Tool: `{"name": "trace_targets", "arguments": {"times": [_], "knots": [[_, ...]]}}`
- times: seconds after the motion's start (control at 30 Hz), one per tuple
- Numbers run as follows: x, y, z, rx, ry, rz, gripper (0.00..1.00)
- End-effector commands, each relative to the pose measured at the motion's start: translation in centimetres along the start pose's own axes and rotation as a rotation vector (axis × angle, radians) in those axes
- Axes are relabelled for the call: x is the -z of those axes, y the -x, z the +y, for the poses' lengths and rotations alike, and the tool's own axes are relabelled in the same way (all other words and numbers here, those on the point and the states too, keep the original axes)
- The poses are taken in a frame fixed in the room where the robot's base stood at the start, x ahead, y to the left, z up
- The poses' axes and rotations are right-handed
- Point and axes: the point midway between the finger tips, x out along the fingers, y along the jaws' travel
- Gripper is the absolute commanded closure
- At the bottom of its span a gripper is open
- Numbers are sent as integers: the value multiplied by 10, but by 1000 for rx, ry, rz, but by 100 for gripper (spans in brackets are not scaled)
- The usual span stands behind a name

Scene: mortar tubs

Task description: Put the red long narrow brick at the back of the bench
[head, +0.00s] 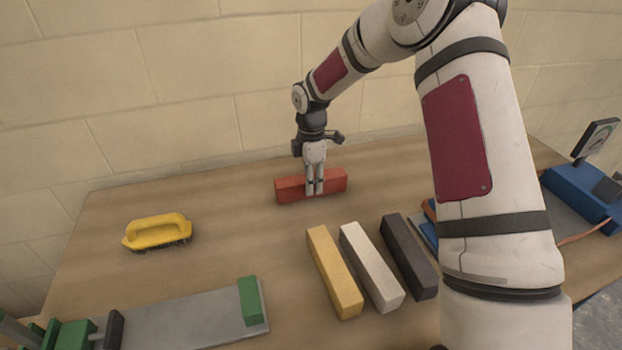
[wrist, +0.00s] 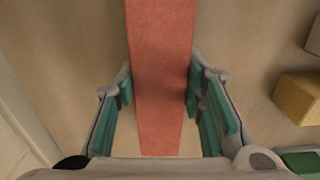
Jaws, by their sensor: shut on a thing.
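The red long narrow brick (head: 333,182) is near the back of the bench, with its length running roughly left to right. My gripper (head: 315,190) comes down from above and is shut on the brick near its middle. In the wrist view the brick (wrist: 160,50) runs between the two teal-padded fingers of my gripper (wrist: 163,95). The brick is at the bench top or very close to it; I cannot tell whether it touches. The bench (head: 225,235) has bare wood around the brick.
Yellow (head: 334,272), cream (head: 371,267) and dark grey (head: 409,256) bricks lie in front of the red one. A yellow-handled brush (head: 157,231) is at left. A grey plate with green blocks (head: 190,318) is at front left. A blue device (head: 580,196) stands at right. The wall (head: 190,110) rises behind.

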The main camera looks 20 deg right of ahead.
Motion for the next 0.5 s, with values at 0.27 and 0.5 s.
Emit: {"name": "trace_targets", "arguments": {"times": [0.27,0.5], "knots": [[0,-4,1,-3,0,0,100],[0,-6,1,-3,0,0,43]]}}
